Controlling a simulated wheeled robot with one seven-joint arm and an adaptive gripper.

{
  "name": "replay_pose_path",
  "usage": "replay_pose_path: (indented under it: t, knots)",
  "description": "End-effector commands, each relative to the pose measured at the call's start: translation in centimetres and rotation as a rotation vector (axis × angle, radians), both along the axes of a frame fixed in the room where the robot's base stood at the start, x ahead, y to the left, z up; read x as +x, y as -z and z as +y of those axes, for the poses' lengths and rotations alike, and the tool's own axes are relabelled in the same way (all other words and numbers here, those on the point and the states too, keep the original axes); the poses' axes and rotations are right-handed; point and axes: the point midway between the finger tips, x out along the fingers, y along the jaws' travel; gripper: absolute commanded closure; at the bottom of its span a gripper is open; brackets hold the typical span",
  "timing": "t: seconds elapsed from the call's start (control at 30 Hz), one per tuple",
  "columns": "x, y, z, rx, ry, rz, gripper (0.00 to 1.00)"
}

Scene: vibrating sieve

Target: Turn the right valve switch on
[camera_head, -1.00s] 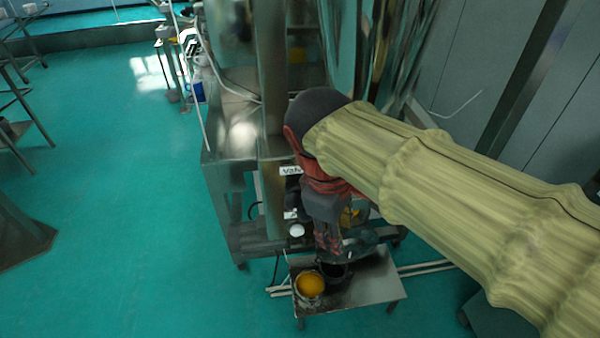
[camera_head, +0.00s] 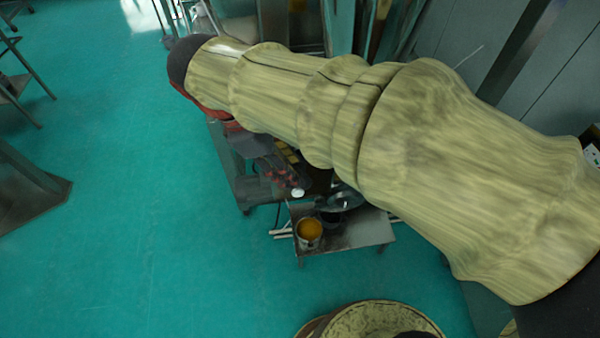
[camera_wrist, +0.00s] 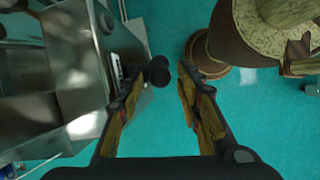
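A black round knob (camera_wrist: 158,71), which looks like a valve switch, sticks out from the metal machine (camera_wrist: 75,70) in the wrist view. A white label (camera_wrist: 125,66) is beside it, partly behind the left finger. My gripper (camera_wrist: 154,80) is open. The knob lies between the fingers in the picture, closer to the left one; I cannot tell whether they touch. In the head view my gripper (camera_head: 284,168) is low at the machine, below my arm. My arm hides most of the machine and the valve there.
A low metal stand (camera_head: 345,238) holds a pot with orange contents (camera_head: 309,230) and a dark pot (camera_head: 331,219) below my gripper. Metal frames (camera_head: 30,185) stand at the left. Open green floor (camera_head: 120,200) lies left of the machine.

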Motion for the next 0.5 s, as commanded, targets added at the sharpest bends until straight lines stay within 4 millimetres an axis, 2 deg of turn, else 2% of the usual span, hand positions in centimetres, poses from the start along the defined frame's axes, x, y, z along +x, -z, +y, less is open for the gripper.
replay_pose_path:
  t: [0.23, 0.5]
  knots:
    - [0.4, 3.4, -1.5, 0.0, 0.002, 0.0, 0.65]
    - [0.6, 5.0, -2.1, 0.002, 0.003, -0.001, 0.65]
